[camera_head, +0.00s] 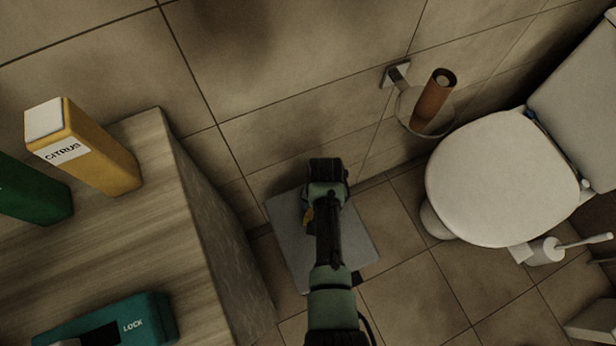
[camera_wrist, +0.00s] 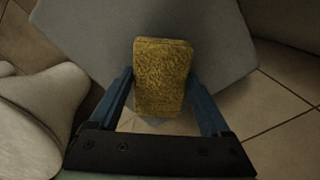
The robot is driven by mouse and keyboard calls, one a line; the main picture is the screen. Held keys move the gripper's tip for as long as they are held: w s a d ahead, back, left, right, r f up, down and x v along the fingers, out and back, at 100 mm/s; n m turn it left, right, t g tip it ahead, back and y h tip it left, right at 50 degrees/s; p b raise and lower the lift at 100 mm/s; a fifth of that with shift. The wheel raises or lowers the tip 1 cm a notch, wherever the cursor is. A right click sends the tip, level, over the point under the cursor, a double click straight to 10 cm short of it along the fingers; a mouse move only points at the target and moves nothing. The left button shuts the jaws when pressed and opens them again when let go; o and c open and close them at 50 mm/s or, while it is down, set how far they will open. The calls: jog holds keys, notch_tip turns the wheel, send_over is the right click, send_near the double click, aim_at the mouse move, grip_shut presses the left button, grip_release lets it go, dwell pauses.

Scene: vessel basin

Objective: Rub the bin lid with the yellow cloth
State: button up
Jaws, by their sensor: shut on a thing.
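The yellow cloth (camera_wrist: 163,76) is a thick, rough-textured pad held between the two blue fingers of my gripper (camera_wrist: 163,88) in the wrist view. In the head view only a small yellow piece of the cloth (camera_head: 308,215) shows beside my gripper (camera_head: 310,205); my arm hides the rest. The bin lid (camera_head: 285,222) is a flat grey square panel below my gripper, partly covered by my arm. In the wrist view the lid (camera_wrist: 85,38) fills the area behind the cloth. I cannot tell whether the cloth touches the lid.
A wooden-topped counter (camera_head: 110,235) stands left of the bin, holding a yellow CITRUS carton (camera_head: 100,160), a green carton (camera_head: 30,195) and a teal LOCK box (camera_head: 120,320). A toilet (camera_head: 500,175), a toilet brush (camera_head: 548,250) and a wall holder with a brown tube (camera_head: 433,100) are right.

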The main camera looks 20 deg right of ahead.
notch_tip(320, 180, up, 3)
jog(key=shift+s+f+p, duration=0.1)
jog(key=shift+f+p, duration=0.1)
jog(key=shift+p, duration=0.55)
notch_tip(320, 180, up, 4)
jog(key=p, duration=0.4)
jog(key=shift+r, duration=0.1)
